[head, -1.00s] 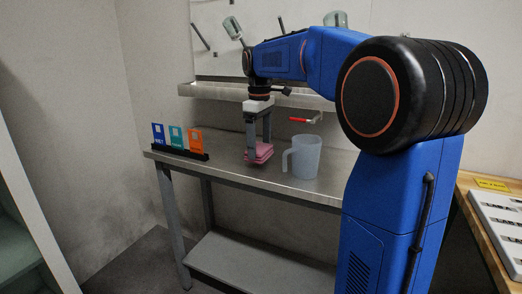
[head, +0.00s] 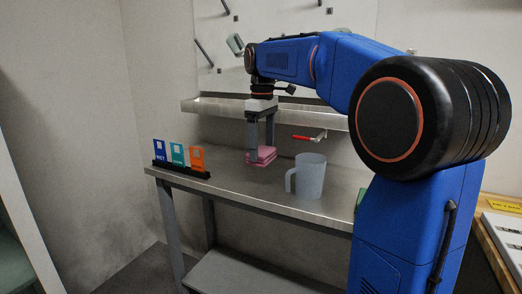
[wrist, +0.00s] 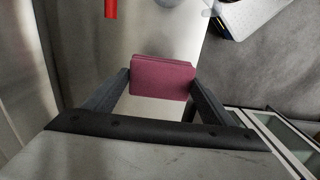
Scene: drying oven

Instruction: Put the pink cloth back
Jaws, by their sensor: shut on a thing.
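The pink cloth (head: 265,155) is a small folded stack over the back part of the steel bench (head: 237,190). My gripper (head: 260,146) points down and is shut on the cloth. In the wrist view the cloth (wrist: 163,76) sits between the two fingertips, with its folded layers showing at the top edge. The head view does not show clearly whether the cloth touches the bench top.
A grey mug (head: 309,177) stands right of the cloth. A black rack (head: 181,168) with blue, teal and orange cards is at the bench's left end. A red-handled fitting (head: 304,138) juts out behind. A steel wall shelf (head: 212,107) runs above the bench.

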